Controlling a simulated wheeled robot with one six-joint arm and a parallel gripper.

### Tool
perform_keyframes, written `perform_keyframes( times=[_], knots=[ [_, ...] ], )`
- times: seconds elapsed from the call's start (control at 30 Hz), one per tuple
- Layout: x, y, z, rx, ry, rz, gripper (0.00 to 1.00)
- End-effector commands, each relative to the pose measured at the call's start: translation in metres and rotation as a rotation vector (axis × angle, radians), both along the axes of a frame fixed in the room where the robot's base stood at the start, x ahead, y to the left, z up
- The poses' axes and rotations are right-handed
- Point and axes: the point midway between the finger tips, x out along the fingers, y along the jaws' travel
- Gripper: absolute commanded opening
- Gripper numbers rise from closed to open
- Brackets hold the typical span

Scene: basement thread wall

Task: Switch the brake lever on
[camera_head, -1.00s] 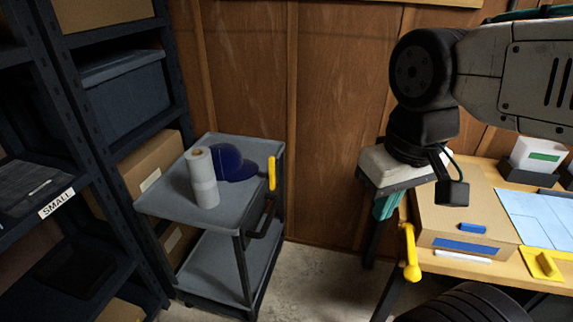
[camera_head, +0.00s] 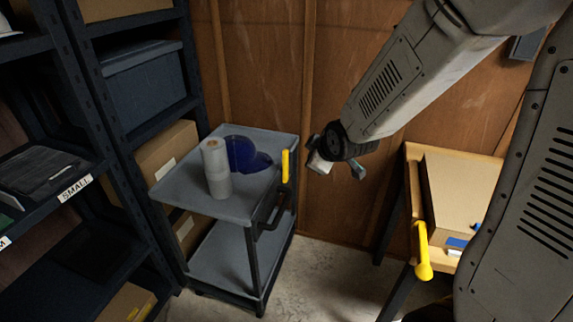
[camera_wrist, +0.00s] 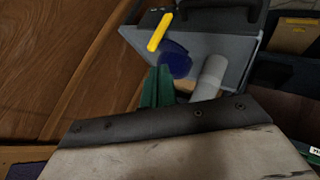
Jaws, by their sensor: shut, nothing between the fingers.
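A yellow lever (camera_head: 285,166) stands upright at the near right corner of the grey cart (camera_head: 180,196), above a black handle. I take it as the brake lever. It also shows in the wrist view (camera_wrist: 159,32), at the cart's edge. My gripper (camera_head: 319,164) hangs to the right of the lever in the head view, apart from it; its fingers are hard to make out there. In the wrist view my green fingers (camera_wrist: 157,86) are together, empty, and point towards the cart, with the lever beyond their tips.
A white roll (camera_head: 216,170) and a blue round object (camera_head: 243,156) stand on the cart top. Dark shelving (camera_head: 90,140) is at the left. A workbench (camera_head: 413,185) with another yellow handle (camera_head: 421,252) is at the right. Bare floor lies between cart and bench.

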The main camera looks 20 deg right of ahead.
Motion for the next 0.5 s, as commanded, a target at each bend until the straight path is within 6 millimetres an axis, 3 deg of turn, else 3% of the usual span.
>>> perform_keyframes(
  times=[0.03, 0.23, 0.37, 0.5],
  knots=[
    [0.015, 0.002, -0.019, -0.040, -0.043, 0.050, 0.00],
    [0.056, 0.013, -0.070, -0.225, -0.287, 0.236, 0.00],
    [0.066, 0.019, -0.100, -0.351, -0.449, 0.322, 0.00],
    [0.061, 0.025, -0.127, -0.476, -0.599, 0.375, 0.00]
  ],
)
